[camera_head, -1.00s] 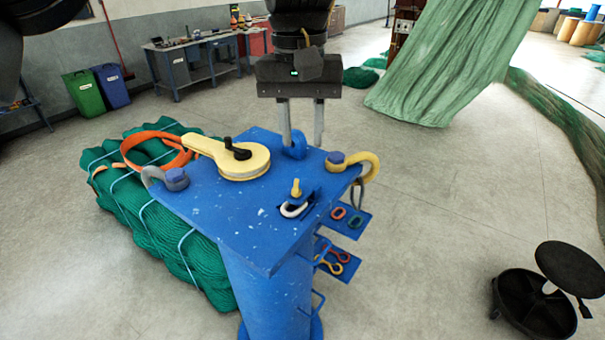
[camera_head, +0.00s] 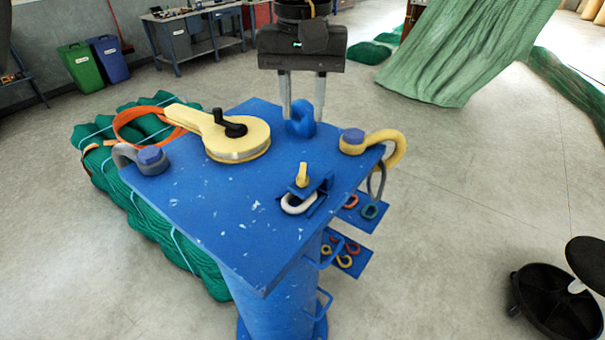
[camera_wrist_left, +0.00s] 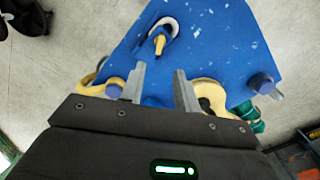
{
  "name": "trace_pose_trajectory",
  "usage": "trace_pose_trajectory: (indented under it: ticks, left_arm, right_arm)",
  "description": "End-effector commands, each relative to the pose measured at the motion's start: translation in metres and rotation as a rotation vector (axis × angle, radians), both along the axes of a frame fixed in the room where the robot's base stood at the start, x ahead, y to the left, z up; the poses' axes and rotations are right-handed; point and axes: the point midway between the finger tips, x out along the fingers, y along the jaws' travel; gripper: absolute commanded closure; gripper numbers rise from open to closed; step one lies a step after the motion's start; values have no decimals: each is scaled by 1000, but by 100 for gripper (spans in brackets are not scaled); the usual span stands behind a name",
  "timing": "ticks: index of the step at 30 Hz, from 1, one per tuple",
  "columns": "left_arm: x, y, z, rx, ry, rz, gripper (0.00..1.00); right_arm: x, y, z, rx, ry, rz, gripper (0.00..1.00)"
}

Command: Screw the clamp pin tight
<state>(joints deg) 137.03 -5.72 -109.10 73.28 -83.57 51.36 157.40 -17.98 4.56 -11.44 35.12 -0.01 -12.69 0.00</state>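The clamp pin (camera_head: 302,174), a small yellow upright peg, stands on a blue clamp block (camera_head: 322,193) near the front right of the blue stand top (camera_head: 222,213). A white oval link (camera_head: 297,205) sits at the block beneath the pin. The pin (camera_wrist_left: 160,43) also shows in the left wrist view, beyond the fingertips. My left gripper (camera_head: 303,112) hangs over the far edge of the stand, beside a blue ring (camera_head: 301,124). Its fingers (camera_wrist_left: 160,78) are apart, with nothing held and a clear distance from the pin. My right gripper is not in view.
A yellow lever-like disc (camera_head: 238,143) with a black knob lies on the top. A grey shackle (camera_head: 125,155) and a yellow shackle (camera_head: 391,148) stick out at its corners. Green netting (camera_head: 150,215) lies left. Bare floor lies between.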

Motion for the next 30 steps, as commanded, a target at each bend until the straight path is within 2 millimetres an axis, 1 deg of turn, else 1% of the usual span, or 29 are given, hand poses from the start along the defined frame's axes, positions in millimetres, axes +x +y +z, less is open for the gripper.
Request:
trace_pose_trajectory:
  ticks: [1, 7, 11, 15, 20, 24, 30]
  left_arm:
    - [0, 0, -11, 0, 0, 0, 68]
    - [0, 0, -11, -1, 0, 1, 68]
    - [0, 1, -18, -1, 3, 0, 68]
    - [0, 2, -40, 0, 5, 0, 68]
    - [-1, 2, -70, -1, 6, 0, 68]
    - [0, 2, -93, -1, 4, 2, 68]
    - [0, 2, -113, 0, 2, 3, 68]
  right_arm:
    - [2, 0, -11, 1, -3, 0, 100]
    - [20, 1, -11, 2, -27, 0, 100]
    - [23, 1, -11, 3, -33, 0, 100]
    - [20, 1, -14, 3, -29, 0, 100]
    - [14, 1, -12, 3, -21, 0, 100]
    - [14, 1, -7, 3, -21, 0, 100]
    - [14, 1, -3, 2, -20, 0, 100]
